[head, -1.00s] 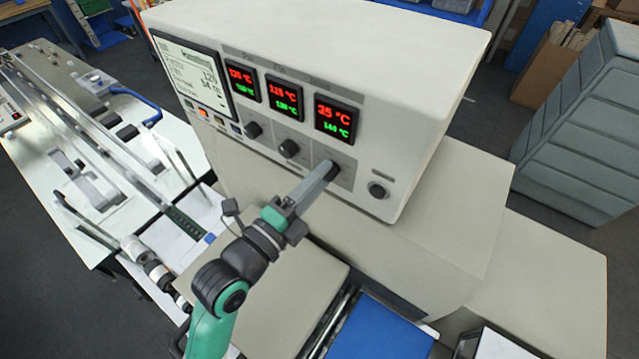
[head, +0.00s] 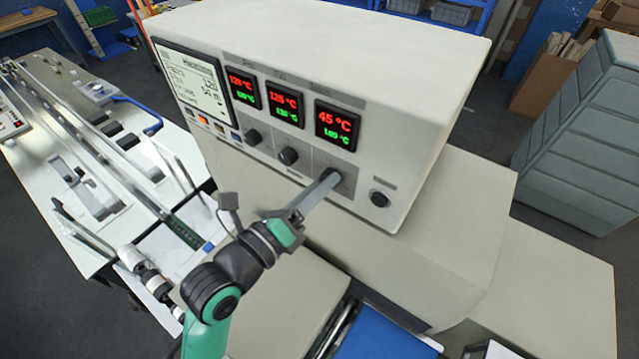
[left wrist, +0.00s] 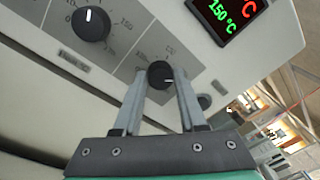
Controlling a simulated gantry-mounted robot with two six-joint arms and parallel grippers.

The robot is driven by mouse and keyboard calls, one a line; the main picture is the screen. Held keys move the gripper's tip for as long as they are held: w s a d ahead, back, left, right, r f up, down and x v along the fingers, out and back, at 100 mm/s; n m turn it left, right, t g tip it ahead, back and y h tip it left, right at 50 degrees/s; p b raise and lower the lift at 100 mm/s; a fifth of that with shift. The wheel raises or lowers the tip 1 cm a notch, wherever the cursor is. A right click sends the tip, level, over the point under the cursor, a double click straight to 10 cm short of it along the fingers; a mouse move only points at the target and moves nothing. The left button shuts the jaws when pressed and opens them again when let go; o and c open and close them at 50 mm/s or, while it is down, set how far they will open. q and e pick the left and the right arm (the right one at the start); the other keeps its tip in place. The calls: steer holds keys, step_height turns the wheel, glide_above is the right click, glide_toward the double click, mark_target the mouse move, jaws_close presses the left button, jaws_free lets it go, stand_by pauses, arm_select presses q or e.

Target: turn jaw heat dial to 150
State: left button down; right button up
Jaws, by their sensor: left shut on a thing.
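The gripped dial is the rightmost of the three dark dials under the displays on the machine's front. It shows best in the left wrist view (left wrist: 159,72), between my fingertips, with its white mark pointing to the right. My left gripper (head: 328,179) reaches up to the panel and is shut on this dial, one finger on each side. The display above the dial (head: 337,126) shows 45 °C in red; its green line is blurred in the head view. In the left wrist view the same display (left wrist: 229,12) reads 150 °C in green. My right gripper is not in view.
Beside it are the middle dial (head: 288,156) and the left dial (head: 253,137), each below its own display. A dark round knob (head: 379,198) sits close to the right of the gripped dial. A white screen (head: 191,80) is at the panel's left. A blue surface (head: 385,336) lies below.

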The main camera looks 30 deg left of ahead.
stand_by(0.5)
arm_select(q)
steer(key=shift+c, duration=2.3)
jaws_free()
steer(key=p+v, duration=0.3)
steer(key=v, duration=0.8)
steer(key=shift+s, duration=0.3)
steer(key=shift+a, duration=0.1)
